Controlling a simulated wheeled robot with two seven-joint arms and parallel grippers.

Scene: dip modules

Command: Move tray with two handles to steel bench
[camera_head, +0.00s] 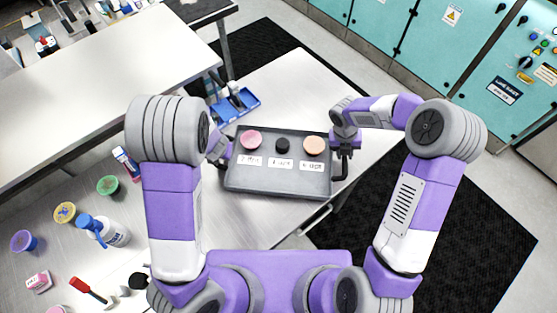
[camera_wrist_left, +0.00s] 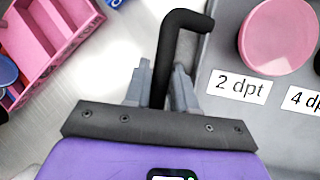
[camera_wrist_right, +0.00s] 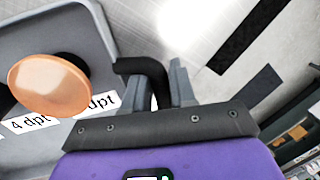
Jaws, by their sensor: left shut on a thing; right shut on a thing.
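The grey tray (camera_head: 275,185) is in front of me in the head view, with a black handle at each end. It carries a pink disc (camera_head: 251,140), a black disc (camera_head: 282,145) and an orange disc (camera_head: 313,145), each with a white label in front. My left gripper (camera_wrist_left: 162,85) is shut on the left handle (camera_wrist_left: 166,50), seen in the left wrist view. My right gripper (camera_wrist_right: 158,88) is shut on the right handle (camera_wrist_right: 145,68), seen in the right wrist view. In the head view the left fingers are mostly hidden by my arm.
A steel surface (camera_head: 300,90) lies under and beyond the tray, with a blue bin (camera_head: 238,106) on it. Another pale bench (camera_head: 110,70) is at upper left. A spray bottle (camera_head: 103,231) and several tubs stand at lower left. Teal cabinets (camera_head: 440,50) line the back right.

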